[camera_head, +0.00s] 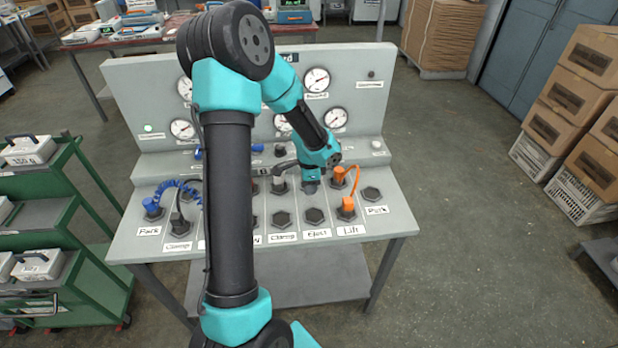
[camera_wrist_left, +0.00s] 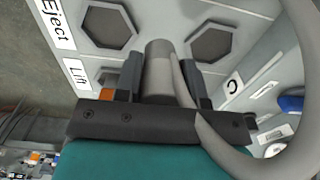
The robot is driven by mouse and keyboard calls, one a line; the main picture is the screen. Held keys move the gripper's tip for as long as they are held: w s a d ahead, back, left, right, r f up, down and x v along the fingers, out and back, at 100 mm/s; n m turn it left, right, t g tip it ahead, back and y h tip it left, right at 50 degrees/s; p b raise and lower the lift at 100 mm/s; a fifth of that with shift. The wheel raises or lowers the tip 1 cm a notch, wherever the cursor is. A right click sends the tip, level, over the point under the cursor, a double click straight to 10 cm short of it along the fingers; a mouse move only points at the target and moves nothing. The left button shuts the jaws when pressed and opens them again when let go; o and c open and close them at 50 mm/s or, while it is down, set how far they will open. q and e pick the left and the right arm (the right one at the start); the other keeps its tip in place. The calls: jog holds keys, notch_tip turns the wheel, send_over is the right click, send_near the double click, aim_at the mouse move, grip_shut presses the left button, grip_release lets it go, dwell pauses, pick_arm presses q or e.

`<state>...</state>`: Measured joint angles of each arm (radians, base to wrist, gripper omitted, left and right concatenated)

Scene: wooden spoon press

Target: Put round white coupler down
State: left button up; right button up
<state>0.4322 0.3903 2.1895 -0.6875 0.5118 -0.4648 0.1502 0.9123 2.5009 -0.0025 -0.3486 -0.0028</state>
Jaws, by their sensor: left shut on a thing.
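My left gripper (camera_head: 311,187) is low over the panel, near the upper row of hexagonal sockets above the Eject label. In the left wrist view the left gripper (camera_wrist_left: 160,85) is shut on a round, pale grey-white coupler (camera_wrist_left: 159,56). A grey hose (camera_wrist_left: 225,148) curves away to the right of it. In the head view the coupler is hidden by the gripper. I cannot tell whether its end touches the panel. Hexagonal sockets (camera_wrist_left: 108,25) and (camera_wrist_left: 215,45) show on either side of it. My right gripper is not in view.
The grey panel (camera_head: 230,238) has several sockets, with an orange hose (camera_head: 354,188) on the right and a blue coiled hose (camera_head: 178,186) on the left. The lower Eject socket (camera_head: 314,215) looks empty. Gauges line the backboard. A green cart (camera_head: 95,275) stands at left.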

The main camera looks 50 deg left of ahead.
pick_arm(q)
jog(key=w+a, duration=0.1)
jog(key=a, duration=0.1)
jog(key=w+a, duration=0.1)
jog(key=w, duration=0.1)
jog(key=w+a, duration=0.2)
jog(key=shift+a+f, duration=0.35)
jog(key=shift+f, duration=1.75)
jog(key=shift+f, duration=0.1)
jog(key=o, duration=1)
notch_tip(320, 180, up, 12)
jog(key=shift+r, duration=0.15)
